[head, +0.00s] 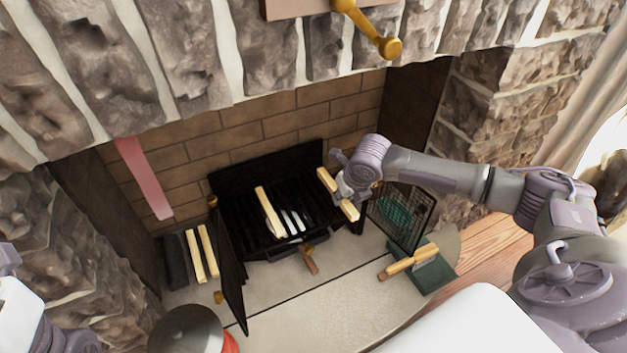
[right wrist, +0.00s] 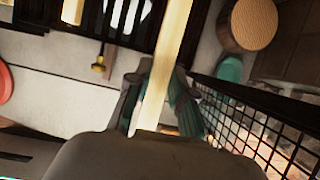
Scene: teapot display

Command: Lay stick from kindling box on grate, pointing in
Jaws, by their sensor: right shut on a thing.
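My right gripper (head: 347,186) is shut on a pale wooden stick (head: 328,183), held above the right side of the black grate (head: 238,211). In the right wrist view the held stick (right wrist: 171,50) runs up between the two fingers (right wrist: 160,95) and out past the top edge. Another stick (head: 268,211) lies on the grate, pointing toward the back; its end (right wrist: 72,10) shows in the right wrist view. At the left, two sticks (head: 203,253) stand by a dark box (head: 174,262), perhaps the kindling box. My left gripper's fingers are out of sight; only arm parts show at lower left.
A black mesh door (head: 402,215) stands open just right of my right gripper, and another door panel (head: 231,270) opens at left. A green box (head: 437,277) with a wooden-handled piece (head: 408,262) sits at right. A pink strip (head: 145,178) hangs at left. The hearth's front middle is mostly clear.

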